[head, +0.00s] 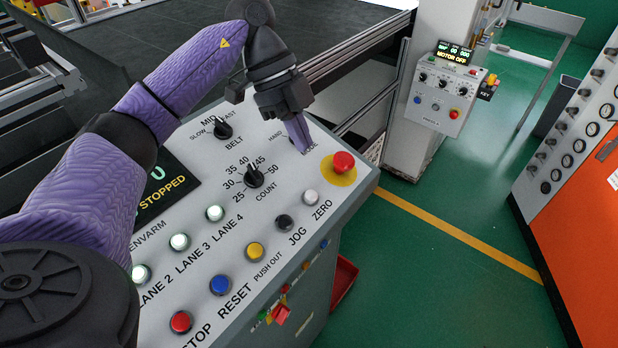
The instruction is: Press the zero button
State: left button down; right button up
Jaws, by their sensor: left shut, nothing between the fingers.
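The zero button (311,197) is a small light grey-white push button near the right end of the sloped control panel (222,250), with the label ZERO (322,211) beside it. My left gripper (304,146) is shut and empty. It points down over the panel's upper right part, near the HAND label, above the zero button in the picture and apart from it. Its fingers cover a control there. My right gripper is not in view.
A red mushroom button (343,162) on a yellow disc sits close to my left gripper. A black JOG button (284,222), a yellow PUSH OUT button (255,251) and the COUNT knob (254,176) are nearby.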

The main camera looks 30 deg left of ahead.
pick_arm(q)
send_over(310, 193)
jog(key=f, duration=0.3)
jog(key=d+f, duration=0.1)
jog(key=f, duration=0.1)
jog(key=shift+p, duration=0.4)
jog(key=f, duration=0.1)
jog(key=a+f, duration=0.1)
jog(key=f, duration=0.1)
jog(key=shift+f, duration=0.25)
jog(key=shift+a+f, duration=0.15)
jog(key=shift+f, duration=0.15)
